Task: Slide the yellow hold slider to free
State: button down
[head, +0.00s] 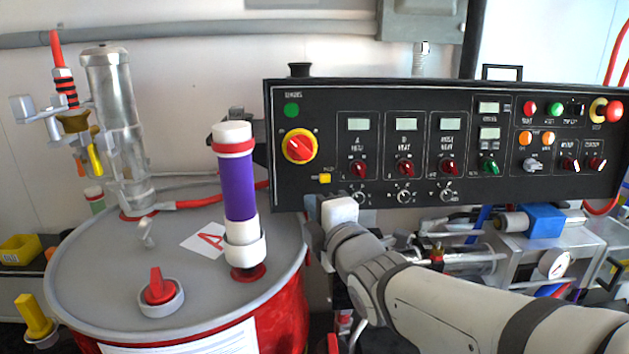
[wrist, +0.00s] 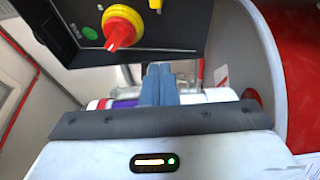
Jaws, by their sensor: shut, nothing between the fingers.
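The yellow hold slider (head: 325,179) is a small yellow block at the lower left of the black control panel (head: 380,190), below and right of the red-and-yellow rotary knob (head: 299,146). In the wrist view, a yellow piece that looks like the slider (wrist: 155,4) is cut by the top edge, beside the knob (wrist: 122,27). My gripper (wrist: 160,68) is shut and empty, its blue-grey fingers together and pointing towards the panel. The fingertips are apart from the slider. In the head view my wrist is just below the panel's lower left part; the fingertips cannot be made out.
A grey-topped red drum (head: 85,290) stands left of my arm, with a purple-and-white cylinder (head: 238,188) upright on it, close to the panel's left end. Pipes and a gauge (head: 554,264) sit under the panel at right. The space before the panel's face is clear.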

aim_at(325, 178)
jog(key=shift+w+d, duration=0.15)
jog(key=x, duration=0.9)
jog(key=shift+w+p, duration=0.3)
jog(key=shift+p, duration=0.1)
jog(key=d+p, duration=0.1)
jog(key=d, duration=0.2)
jog(key=shift+r, duration=0.1)
jog(key=shift+w+d, duration=0.15)
jog(key=shift+d, duration=0.25)
